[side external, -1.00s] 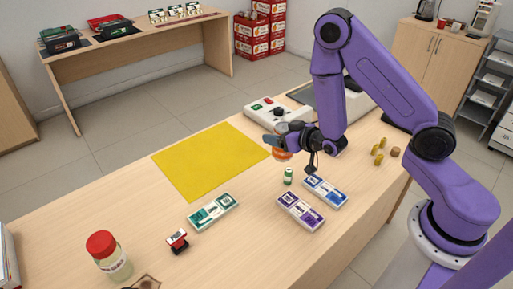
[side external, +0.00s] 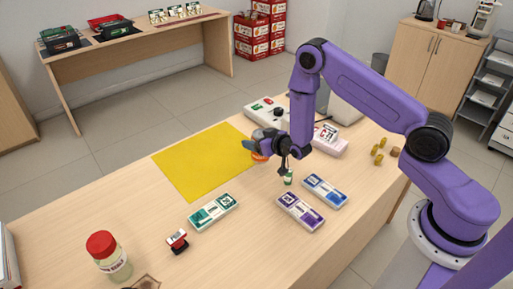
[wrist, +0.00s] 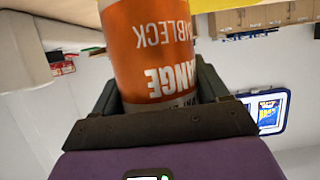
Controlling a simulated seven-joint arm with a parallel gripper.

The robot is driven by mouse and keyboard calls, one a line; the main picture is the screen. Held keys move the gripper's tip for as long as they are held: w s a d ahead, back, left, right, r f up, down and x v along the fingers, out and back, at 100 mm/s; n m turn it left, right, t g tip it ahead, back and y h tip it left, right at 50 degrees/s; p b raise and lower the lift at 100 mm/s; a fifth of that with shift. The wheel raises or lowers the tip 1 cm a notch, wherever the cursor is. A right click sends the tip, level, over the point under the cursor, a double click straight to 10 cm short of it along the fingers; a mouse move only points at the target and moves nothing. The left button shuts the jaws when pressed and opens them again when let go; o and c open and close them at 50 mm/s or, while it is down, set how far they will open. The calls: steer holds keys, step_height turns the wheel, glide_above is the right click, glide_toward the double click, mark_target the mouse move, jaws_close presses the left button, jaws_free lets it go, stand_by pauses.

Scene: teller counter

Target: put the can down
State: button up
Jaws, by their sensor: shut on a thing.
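An orange can (side external: 260,156) with white lettering is held in my gripper (side external: 264,144). In the wrist view, the can (wrist: 152,50) sits between the two dark fingers of my gripper (wrist: 158,88), which press on its sides. In the side view the gripper hides most of the can, and only a small orange part shows below it. The can is over or beside the right edge of the yellow mat (side external: 195,165). I cannot tell whether its base touches the surface.
A pink pack (side external: 330,144) lies behind my arm. A red-lidded jar (side external: 109,256) stands front left. The mat's middle is clear.

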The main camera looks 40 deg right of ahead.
steer(key=shift+w+f, duration=0.25)
steer(key=shift+f, duration=1.55)
steer(key=shift+f, duration=0.1)
steer(key=o, duration=1.3)
steer(key=shift+f, duration=0.1)
steer(key=shift+o, duration=0.2)
